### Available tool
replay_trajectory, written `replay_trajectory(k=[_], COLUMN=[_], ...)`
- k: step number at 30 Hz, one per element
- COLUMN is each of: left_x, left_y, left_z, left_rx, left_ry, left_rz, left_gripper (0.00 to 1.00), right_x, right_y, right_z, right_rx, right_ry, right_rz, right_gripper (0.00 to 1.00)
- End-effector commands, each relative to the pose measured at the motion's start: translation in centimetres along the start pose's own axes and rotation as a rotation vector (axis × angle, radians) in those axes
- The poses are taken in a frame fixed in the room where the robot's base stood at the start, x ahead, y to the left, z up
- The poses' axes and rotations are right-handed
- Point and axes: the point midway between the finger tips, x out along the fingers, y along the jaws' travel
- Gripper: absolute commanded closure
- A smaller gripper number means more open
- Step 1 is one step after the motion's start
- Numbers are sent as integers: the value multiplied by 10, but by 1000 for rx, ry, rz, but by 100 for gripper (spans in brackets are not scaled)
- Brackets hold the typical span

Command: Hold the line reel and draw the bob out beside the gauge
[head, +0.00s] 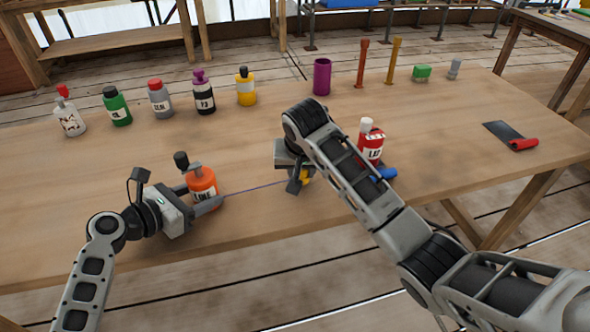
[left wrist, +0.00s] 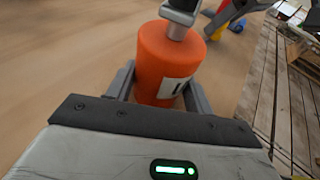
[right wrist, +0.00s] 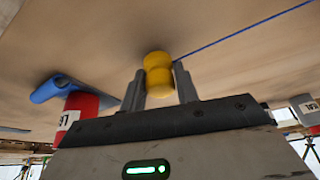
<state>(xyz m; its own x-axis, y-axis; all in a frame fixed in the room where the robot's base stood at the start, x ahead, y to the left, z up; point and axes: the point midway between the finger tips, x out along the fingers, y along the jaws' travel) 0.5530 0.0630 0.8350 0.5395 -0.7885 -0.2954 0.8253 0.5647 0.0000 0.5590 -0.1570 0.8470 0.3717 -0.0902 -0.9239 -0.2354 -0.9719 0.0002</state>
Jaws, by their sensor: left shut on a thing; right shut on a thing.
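The line reel is an orange bottle-shaped body labelled LINE with a dark cap (head: 202,181), upright near the table's front edge. My left gripper (head: 206,196) is shut around its lower body, as the left wrist view shows (left wrist: 168,62). The bob is a small yellow waisted piece (right wrist: 158,75), mostly hidden behind my right gripper in the head view (head: 305,177). My right gripper (right wrist: 158,88) is shut on it. A thin blue line (head: 252,188) runs straight from the reel to the bob. I cannot tell which thing is the gauge.
A red bottle (head: 371,149) and a blue piece (head: 384,173) stand just right of my right gripper. Several bottles and a purple cup (head: 322,77) line the back. A dark sheet with a red roll (head: 523,144) lies at right.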

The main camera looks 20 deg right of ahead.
Motion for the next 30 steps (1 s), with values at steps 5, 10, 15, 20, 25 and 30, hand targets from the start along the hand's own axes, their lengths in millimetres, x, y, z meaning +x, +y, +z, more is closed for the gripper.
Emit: replay_trajectory(k=[5,10,15,20,25,30], left_x=[0,0,0,0,0,0], left_y=[0,0,0,0,0,0], left_z=[0,0,0,0,0,0], left_rx=[0,0,0,0,0,0], left_ry=[0,0,0,0,0,0], left_rz=[0,0,0,0,0,0], left_gripper=[61,61,61,61,61,61], right_x=[1,2,2,3,4,4], right_y=[10,18,26,34,43,50], right_z=[-2,-4,-6,-7,-9,-10], right_rx=[3,1,2,2,2,2], right_ry=[0,0,1,1,0,0], right_rz=[1,1,1,1,1,0], right_gripper=[91,91,91,91,91,91])
